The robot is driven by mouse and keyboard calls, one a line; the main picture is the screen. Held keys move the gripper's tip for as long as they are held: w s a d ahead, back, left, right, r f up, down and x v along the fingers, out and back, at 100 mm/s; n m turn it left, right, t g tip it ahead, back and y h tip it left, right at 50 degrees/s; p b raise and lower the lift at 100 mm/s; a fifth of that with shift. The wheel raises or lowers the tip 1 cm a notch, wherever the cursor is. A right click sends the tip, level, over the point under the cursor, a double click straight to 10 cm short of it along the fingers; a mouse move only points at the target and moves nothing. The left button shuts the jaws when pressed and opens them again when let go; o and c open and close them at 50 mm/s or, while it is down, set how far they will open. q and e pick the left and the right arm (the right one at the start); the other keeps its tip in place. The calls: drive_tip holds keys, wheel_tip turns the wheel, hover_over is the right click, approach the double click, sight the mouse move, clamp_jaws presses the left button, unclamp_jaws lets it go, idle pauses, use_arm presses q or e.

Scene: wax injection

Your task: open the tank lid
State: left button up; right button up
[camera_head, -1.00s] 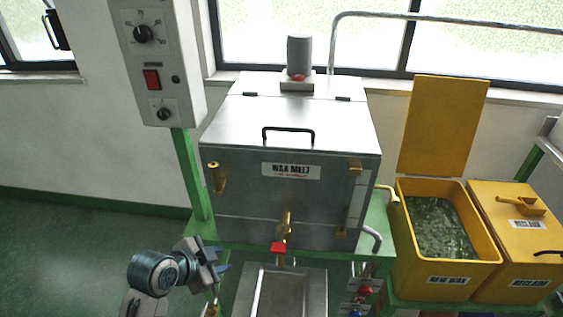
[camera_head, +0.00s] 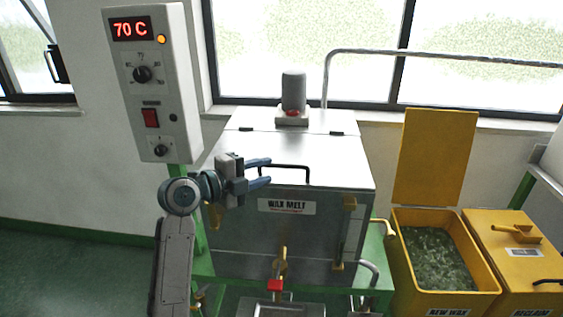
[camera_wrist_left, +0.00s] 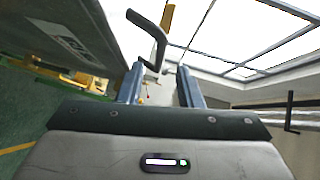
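The wax melt tank (camera_head: 285,235) is a steel box with a "WAX MELT" label on its front. Its lid (camera_head: 340,160) is closed, with a black bar handle (camera_head: 290,167) near the front edge and two hinges behind. My left gripper (camera_head: 268,171) is open, its blue fingers pointing right at the left end of the handle. In the left wrist view the handle (camera_wrist_left: 150,40) stands ahead, its near end around the gap between the open fingers (camera_wrist_left: 158,75). I cannot tell whether they touch it. My right gripper is not in view.
A control box (camera_head: 150,85) reading 70 C stands left of the tank. A grey cylinder (camera_head: 293,92) sits behind the lid. A yellow new wax bin (camera_head: 400,270) with raised lid and a reclaim bin (camera_head: 510,245) stand to the right. A red-handled tap (camera_head: 275,285) juts from the tank front.

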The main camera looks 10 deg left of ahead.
sight(279, 167)
use_arm(q)
drive_tip(key=p+x, duration=0.1)
drive_tip(key=x, duration=0.5)
drive_tip(key=shift+w+d+p, duration=0.1)
drive_tip(key=shift+w+p, duration=0.05)
drive_tip(key=shift+p, duration=0.2)
drive_tip(key=shift+c, duration=0.2)
clamp_jaws()
